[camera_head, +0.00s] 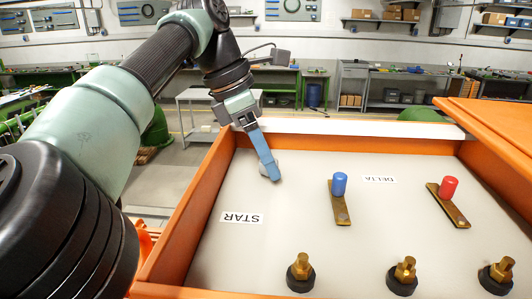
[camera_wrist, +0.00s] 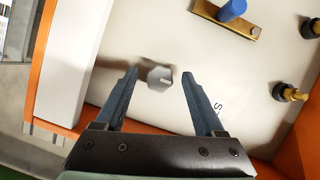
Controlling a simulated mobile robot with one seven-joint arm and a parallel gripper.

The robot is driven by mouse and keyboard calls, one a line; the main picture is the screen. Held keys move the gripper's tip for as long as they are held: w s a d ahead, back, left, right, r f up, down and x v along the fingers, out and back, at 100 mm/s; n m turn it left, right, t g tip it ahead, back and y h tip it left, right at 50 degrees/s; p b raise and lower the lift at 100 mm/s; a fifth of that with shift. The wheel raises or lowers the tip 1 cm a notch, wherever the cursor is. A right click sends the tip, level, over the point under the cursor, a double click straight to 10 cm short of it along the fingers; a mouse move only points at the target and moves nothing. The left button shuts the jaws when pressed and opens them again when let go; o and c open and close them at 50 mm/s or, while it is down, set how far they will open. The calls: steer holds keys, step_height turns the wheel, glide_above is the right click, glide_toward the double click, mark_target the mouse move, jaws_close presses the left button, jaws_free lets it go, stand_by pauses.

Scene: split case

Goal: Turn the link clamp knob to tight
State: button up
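A grey faceted knob (camera_wrist: 160,78), likely the link clamp knob, sits on the pale panel of the orange case. In the wrist view it lies between my fingertips, with a gap on each side, and has a small light mark on its right edge. My gripper (camera_wrist: 160,74) is open and empty. In the head view my gripper (camera_head: 272,178) points down at the panel's left part, its blue fingers partly hiding the knob (camera_head: 264,168). I cannot tell whether the fingertips are level with the knob.
Two brass links stand to the right, one with a blue handle (camera_head: 340,184), one with a red handle (camera_head: 449,187). Brass studs on black bases (camera_head: 300,272) line the front. The panel bears STAR (camera_head: 243,218) and DELTA (camera_head: 379,180) labels. Orange case walls (camera_head: 190,215) rise around it.

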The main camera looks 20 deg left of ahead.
steer(key=shift+n, duration=0.4)
